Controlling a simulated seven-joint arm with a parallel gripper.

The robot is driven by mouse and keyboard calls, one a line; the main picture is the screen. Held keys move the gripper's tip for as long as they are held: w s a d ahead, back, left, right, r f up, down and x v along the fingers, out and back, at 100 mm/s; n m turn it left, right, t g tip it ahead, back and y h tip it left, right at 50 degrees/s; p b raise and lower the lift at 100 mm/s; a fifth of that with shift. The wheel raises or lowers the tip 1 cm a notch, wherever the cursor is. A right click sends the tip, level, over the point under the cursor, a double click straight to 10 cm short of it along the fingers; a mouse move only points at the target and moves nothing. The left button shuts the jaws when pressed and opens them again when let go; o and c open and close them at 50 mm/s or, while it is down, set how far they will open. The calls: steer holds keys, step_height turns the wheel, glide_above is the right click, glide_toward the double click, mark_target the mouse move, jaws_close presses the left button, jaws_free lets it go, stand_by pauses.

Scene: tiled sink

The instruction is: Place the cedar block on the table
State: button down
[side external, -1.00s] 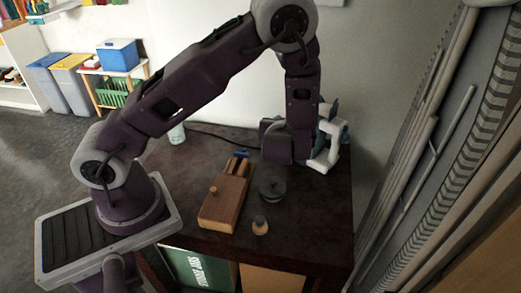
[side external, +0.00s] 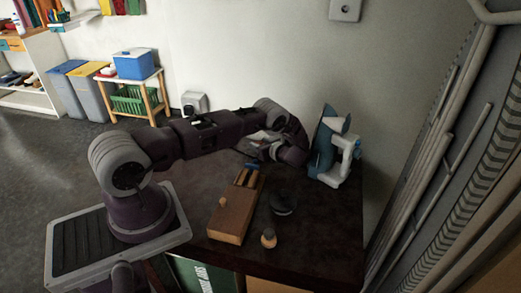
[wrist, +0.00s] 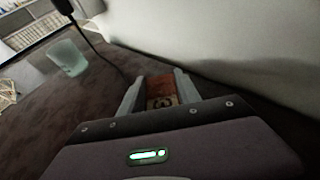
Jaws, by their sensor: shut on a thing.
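In the wrist view my gripper (wrist: 158,82) is shut on a small reddish-brown block with a pale marking, which I take to be the cedar block (wrist: 162,91). Only the block's end shows between the two grey fingers. The dark table top (wrist: 105,98) lies below and around it; I cannot tell whether the block touches it. In the side external view my forearm reaches low over the back of the table (side external: 325,225), and the fingers and block cannot be made out there.
A translucent cup (wrist: 68,58) and a dark cable (wrist: 95,45) lie left of the gripper. A blue-and-white device (side external: 338,155) stands at the table's back right. A long wooden box (side external: 232,217), a dark round dish (side external: 284,204) and a small knobbed item (side external: 268,238) are nearer the front.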

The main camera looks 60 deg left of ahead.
steer(key=shift+f, duration=0.95)
steer(key=c, duration=0.9)
jaws_free()
steer(key=shift+f, duration=0.15)
steer(key=shift+o, duration=0.2)
